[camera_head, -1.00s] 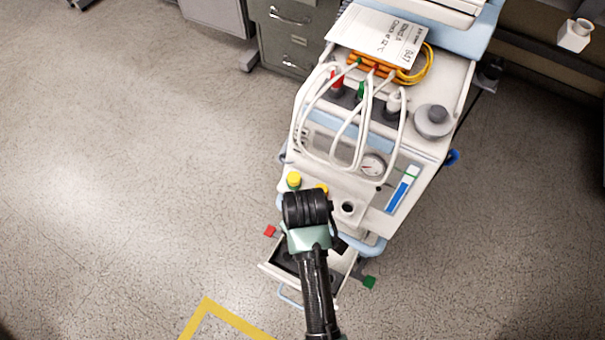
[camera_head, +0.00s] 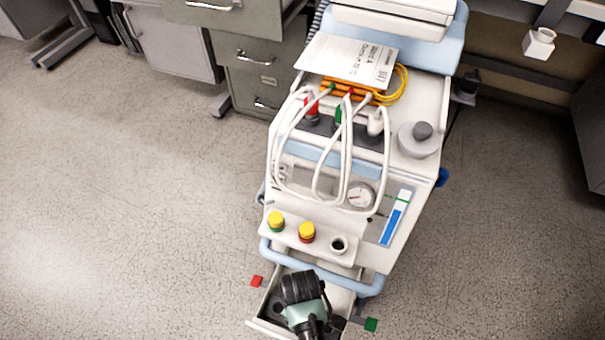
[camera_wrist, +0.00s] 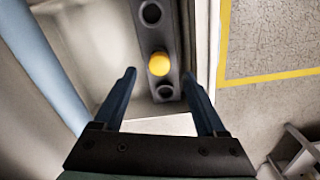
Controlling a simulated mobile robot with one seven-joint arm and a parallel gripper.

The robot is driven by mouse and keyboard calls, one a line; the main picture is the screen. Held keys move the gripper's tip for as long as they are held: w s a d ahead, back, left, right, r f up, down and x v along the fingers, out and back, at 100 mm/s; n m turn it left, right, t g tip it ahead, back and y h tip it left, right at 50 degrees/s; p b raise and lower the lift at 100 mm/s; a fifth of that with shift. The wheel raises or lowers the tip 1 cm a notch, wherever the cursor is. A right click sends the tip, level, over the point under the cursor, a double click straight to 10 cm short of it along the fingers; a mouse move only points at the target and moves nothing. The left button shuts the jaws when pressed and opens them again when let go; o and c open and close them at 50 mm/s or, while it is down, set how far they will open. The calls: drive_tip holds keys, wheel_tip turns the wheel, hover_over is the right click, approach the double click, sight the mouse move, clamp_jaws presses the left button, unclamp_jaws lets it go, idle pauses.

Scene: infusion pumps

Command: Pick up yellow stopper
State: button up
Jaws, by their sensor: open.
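A round yellow stopper (camera_wrist: 159,64) sits in a dark rack (camera_wrist: 152,36) with round holes, inside the pulled-out drawer (camera_head: 342,298). It is hidden behind my arm in the head view. My gripper (camera_wrist: 159,78) is open and empty over the drawer, its two fingers apart, with the stopper showing between and just beyond the fingertips in the wrist view. The fingertips do not show in the head view. Two other yellow-topped pieces stand on the cart's ledge, one with a green base (camera_head: 276,222) and one with a red base (camera_head: 307,232).
An empty round port (camera_head: 339,244) is at the ledge's right. A light-blue rail (camera_head: 300,258) runs above the drawer. A red tab (camera_head: 257,281) and a green tab (camera_head: 371,324) stick out beside the drawer. White hoses (camera_head: 346,165) loop over the cart. Floor at left is clear.

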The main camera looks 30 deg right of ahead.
wheel_tip(320, 180, down, 4)
drive_tip(key=shift+r+b, duration=0.2)
drive_tip(key=shift+b, duration=0.5)
clamp_jaws()
